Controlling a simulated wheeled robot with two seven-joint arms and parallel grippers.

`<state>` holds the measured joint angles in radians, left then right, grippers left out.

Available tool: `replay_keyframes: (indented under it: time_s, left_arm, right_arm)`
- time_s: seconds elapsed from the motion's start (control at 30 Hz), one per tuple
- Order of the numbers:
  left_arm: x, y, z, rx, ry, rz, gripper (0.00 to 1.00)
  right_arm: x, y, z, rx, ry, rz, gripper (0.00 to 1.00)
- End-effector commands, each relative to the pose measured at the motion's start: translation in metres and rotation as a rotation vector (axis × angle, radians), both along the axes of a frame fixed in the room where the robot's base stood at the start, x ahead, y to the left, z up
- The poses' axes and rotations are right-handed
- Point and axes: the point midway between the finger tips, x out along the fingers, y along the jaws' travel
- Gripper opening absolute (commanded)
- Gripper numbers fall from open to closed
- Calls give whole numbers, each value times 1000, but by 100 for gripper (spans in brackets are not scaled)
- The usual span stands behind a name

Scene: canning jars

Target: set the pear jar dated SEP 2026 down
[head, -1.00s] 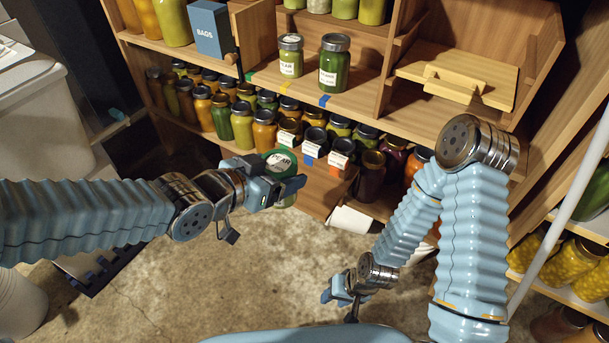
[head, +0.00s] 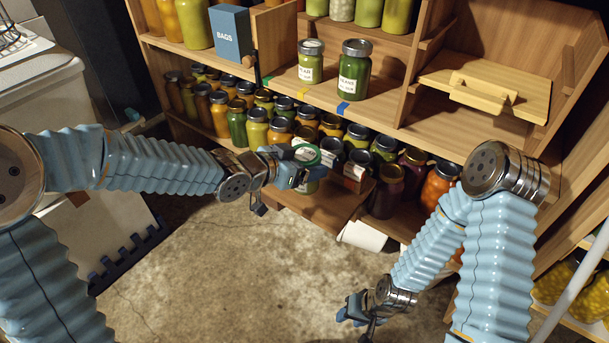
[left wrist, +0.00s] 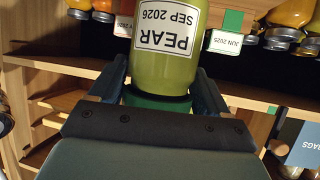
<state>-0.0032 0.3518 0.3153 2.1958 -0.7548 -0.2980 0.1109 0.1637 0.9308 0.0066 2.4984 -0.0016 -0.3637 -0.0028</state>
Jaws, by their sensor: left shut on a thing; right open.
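The pear jar (left wrist: 165,60) fills the top middle of the left wrist view. It is pale green, and its label reads PEAR SEP 2026, upside down in that picture. Its green lid end (left wrist: 158,101) sits between the fingers of my left gripper (left wrist: 160,98). In the head view the jar's green lid (head: 306,154) shows in front of the lower shelf, with my left gripper (head: 302,174) shut on it from the left. The gripper partly hides the jar's body. My right gripper (head: 354,312) is open and empty, low over the floor.
Two green jars (head: 355,75) stand on the middle shelf (head: 290,85), by yellow and blue tape marks. The lower shelf is crowded with jars. A wooden board (head: 305,205) juts out below the held jar. A BAGS box (head: 230,35) stands upper left. A JUN 2025 card (left wrist: 226,42) is near the jar.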

Motion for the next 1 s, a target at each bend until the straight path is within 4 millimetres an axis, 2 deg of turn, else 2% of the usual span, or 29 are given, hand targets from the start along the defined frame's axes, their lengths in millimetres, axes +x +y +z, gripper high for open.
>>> replay_keyframes:
  time_s: [0.13,0.3,0.67,0.7,0.83,1.0]
  left_arm:
    - [10,-1,-13,-1,0,0,29]
    - [8,-1,-39,-1,0,-1,29]
    - [8,0,-43,-1,-3,0,29]
    - [8,0,-43,0,-1,1,80]
    - [8,0,-42,0,0,1,100]
    - [8,0,-42,0,0,1,100]
  right_arm:
    - [0,-1,-4,-1,0,-1,43]
    - [1,-4,-12,-5,-2,-7,43]
    - [2,-4,-15,-7,-3,-8,43]
    - [2,-5,-15,-7,-3,-8,43]
    - [2,-5,-14,-7,-3,-8,43]
    - [2,-5,-14,-7,-3,-8,43]
